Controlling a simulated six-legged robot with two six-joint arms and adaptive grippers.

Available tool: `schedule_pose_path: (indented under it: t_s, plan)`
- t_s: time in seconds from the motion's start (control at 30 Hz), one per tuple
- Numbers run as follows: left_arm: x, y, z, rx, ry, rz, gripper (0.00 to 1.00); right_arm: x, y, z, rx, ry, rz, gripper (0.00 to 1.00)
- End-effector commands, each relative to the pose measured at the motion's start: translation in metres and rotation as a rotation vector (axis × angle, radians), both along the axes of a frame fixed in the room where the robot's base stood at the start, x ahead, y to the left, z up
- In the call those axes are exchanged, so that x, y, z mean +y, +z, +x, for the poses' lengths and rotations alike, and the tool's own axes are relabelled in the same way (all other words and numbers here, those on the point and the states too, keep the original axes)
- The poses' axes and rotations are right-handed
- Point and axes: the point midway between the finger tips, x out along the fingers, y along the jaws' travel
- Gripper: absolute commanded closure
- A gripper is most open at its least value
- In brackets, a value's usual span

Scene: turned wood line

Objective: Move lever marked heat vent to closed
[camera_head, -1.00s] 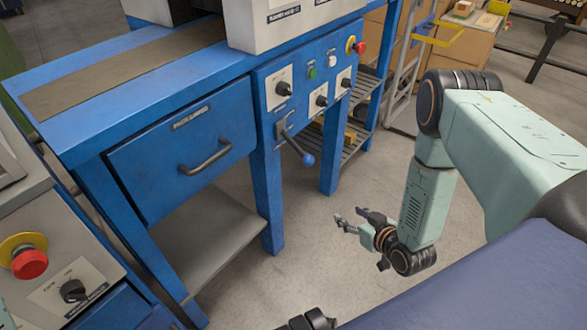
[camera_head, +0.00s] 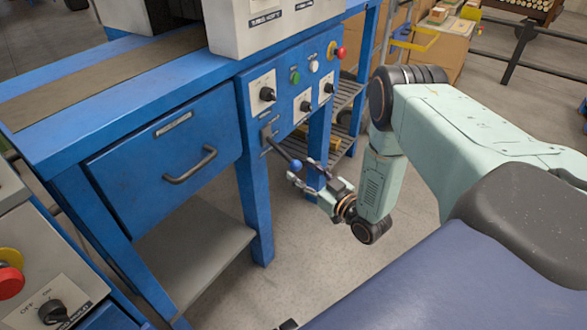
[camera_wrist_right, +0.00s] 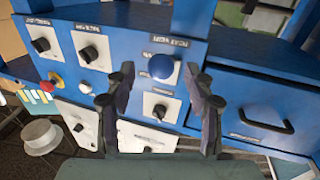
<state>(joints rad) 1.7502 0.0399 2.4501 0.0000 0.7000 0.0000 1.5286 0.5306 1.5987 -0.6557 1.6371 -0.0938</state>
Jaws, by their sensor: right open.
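The lever is a dark rod with a blue ball knob (camera_head: 295,166), coming out of a small plate (camera_head: 267,132) low on the blue machine's front panel. It slants down and to the right in the head view. My right gripper (camera_head: 302,170) is open with its fingertips around or just short of the knob; contact is not clear. In the right wrist view the knob (camera_wrist_right: 161,67) shows between the two spread fingers (camera_wrist_right: 160,82), with a white label plate behind it. The label's text is too small to read surely. My left gripper is not seen.
Black rotary knobs (camera_head: 267,94), a green button (camera_head: 295,76) and a red stop button (camera_head: 341,53) sit above the lever. A drawer with a handle (camera_head: 190,165) is to the left. A blue table leg (camera_head: 254,205) stands below. Open floor lies in front.

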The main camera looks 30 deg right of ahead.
Motion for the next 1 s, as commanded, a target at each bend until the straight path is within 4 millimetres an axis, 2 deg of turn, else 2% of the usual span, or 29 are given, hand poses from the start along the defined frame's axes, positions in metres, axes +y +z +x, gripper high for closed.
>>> schedule_pose_path:
  t_s: [0.1, 0.3, 0.63, 1.0]
  plan:
    - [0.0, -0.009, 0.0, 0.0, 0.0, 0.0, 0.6, 0.004, -0.002, 0.019, -0.002, 0.002, -0.001, 0.46]
    - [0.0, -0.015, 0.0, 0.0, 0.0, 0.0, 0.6, 0.007, -0.001, 0.037, 0.0, 0.003, 0.001, 0.46]
    - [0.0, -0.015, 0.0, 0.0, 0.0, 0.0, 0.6, 0.008, 0.0, 0.04, 0.002, 0.003, 0.001, 0.47]
    - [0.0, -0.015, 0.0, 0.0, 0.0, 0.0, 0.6, 0.008, -0.001, 0.04, 0.002, 0.003, 0.001, 0.79]
